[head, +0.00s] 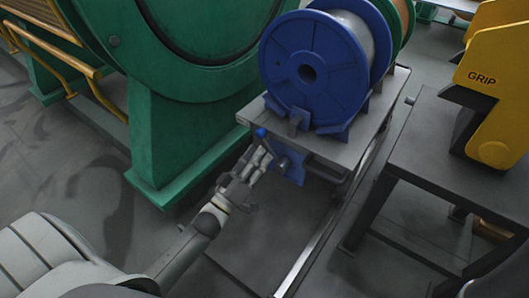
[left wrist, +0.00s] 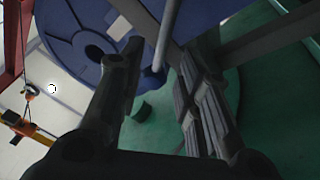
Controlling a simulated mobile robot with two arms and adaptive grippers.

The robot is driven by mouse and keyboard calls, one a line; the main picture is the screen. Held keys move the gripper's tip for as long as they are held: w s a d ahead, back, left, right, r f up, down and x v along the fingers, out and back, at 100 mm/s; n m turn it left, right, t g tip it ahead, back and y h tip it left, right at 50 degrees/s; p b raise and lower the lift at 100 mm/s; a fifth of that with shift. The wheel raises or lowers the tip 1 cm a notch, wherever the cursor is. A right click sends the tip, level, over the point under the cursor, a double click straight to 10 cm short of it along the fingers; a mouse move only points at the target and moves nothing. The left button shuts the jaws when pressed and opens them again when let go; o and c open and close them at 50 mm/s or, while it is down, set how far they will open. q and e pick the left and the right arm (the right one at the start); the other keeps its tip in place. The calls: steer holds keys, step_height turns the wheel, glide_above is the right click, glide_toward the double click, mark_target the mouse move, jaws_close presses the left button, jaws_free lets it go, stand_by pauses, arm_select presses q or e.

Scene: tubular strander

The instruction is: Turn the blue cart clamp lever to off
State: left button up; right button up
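The blue clamp plate (head: 289,168) sits on the near end of the cart, below the cart top. The lever's blue ball knob (head: 261,133) shows above my left fingertips, up and left of the plate. My left gripper (head: 262,157) is at the lever, and its fingers hide part of the shaft. In the left wrist view my left gripper (left wrist: 160,66) has its two fingers well apart. The grey lever shaft (left wrist: 167,38) shows between them; I cannot tell whether either finger touches it. The right gripper is out of view.
The cart top (head: 345,153) carries a large blue reel (head: 335,82). A green machine stand (head: 170,140) rises close on the left. A dark table (head: 430,140) with a yellow block marked GRIP (head: 498,95) stands on the right.

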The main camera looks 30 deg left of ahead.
arm_select(q)
steer(key=shift+b+x, duration=0.6)
steer(key=shift+x, duration=1.35)
jaws_close()
